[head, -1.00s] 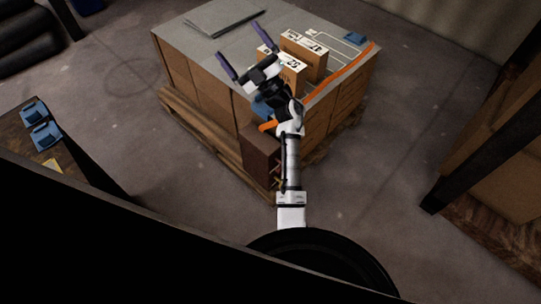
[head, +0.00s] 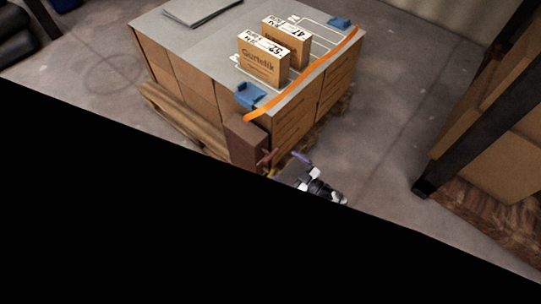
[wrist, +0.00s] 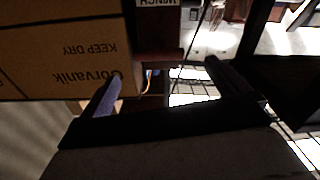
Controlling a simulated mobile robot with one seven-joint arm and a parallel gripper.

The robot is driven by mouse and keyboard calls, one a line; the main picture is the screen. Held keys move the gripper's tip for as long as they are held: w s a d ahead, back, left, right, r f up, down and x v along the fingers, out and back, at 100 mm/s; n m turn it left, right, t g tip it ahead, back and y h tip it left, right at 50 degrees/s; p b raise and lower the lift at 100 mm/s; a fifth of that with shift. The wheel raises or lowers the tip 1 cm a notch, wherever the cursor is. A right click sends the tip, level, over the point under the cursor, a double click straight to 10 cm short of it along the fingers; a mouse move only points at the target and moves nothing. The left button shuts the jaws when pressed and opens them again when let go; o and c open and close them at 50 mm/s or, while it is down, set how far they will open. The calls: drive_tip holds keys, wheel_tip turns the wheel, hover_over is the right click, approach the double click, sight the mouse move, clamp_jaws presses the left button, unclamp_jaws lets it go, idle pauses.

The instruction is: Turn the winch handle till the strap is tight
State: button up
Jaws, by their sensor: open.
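A brown winch box (head: 246,143) stands at the near corner of the stacked load. A small reddish handle (head: 267,157) sticks out at its right side. The orange strap (head: 305,78) runs along the right edge of the load's top and ends above the winch box. My gripper (head: 290,167) is low, right of the handle and apart from it, partly hidden by a black shape. In the wrist view the winch box (wrist: 158,32), with an upside-down label, is ahead between the open, empty fingers.
Two small cartons (head: 262,62) stand on the grey load top (head: 190,40), with blue corner pieces (head: 250,95) at its edge. The load sits on a wooden pallet (head: 185,120). A rack post (head: 455,130) stands at right. Floor between is clear. Black covers the lower left.

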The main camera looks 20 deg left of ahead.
drive_tip(key=b+x, duration=0.2)
drive_tip(key=x, duration=0.6)
drive_tip(key=shift+w+a, duration=0.15)
drive_tip(key=shift+a, duration=0.15)
drive_tip(key=c, duration=0.8)
drive_tip(key=shift+o, duration=0.2)
